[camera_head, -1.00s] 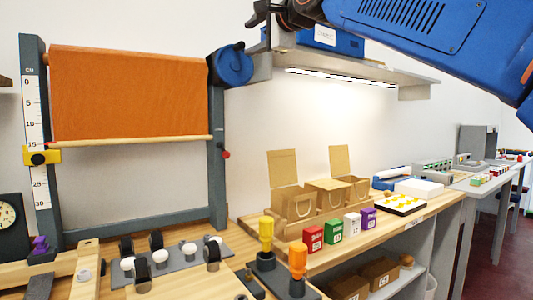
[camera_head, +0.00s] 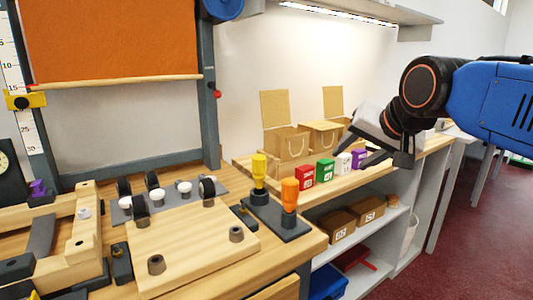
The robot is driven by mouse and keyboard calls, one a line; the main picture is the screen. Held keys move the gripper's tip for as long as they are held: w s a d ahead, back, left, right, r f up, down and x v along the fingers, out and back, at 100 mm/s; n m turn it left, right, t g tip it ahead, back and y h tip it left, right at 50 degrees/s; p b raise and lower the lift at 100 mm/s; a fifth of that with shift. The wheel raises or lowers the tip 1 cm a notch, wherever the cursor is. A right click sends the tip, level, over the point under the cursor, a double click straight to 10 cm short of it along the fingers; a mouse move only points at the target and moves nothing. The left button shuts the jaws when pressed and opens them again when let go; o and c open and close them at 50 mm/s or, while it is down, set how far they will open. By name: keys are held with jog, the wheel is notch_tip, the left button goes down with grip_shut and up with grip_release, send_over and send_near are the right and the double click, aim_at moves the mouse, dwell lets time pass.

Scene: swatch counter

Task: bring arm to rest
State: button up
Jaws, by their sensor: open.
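My arm reaches in from the right edge, with a blue link and a black wrist joint. My gripper (camera_head: 388,158) hangs at the end of it, in front of the right end of the counter. Its dark fingers are apart, and I see nothing held between them. It appears near the purple box (camera_head: 358,158) and the white box (camera_head: 343,163) in the picture; whether it touches them I cannot tell. My wrist and gripper hide part of the counter behind.
A red box (camera_head: 306,177) and a green box (camera_head: 325,170) stand in the row. Cardboard bags (camera_head: 287,143) stand behind. A yellow-handled tool (camera_head: 259,168) and an orange-handled tool (camera_head: 290,195) stand on a dark base. An orange cloth (camera_head: 110,38) hangs at left. Red floor is clear at right.

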jog(key=s+d+f+n+g+h, duration=0.1)
jog(key=s+d+f, duration=0.3)
jog(key=s+f, duration=0.5)
jog(key=s+d+f+n+g+h, duration=0.1)
jog(key=s+d+f+n+g, duration=0.2)
jog(key=s+f, duration=0.7)
notch_tip(320, 180, down, 8)
jog(key=shift+s+d+r+g, duration=0.15)
jog(key=shift+d+g, duration=0.15)
jog(key=shift+d, duration=0.75)
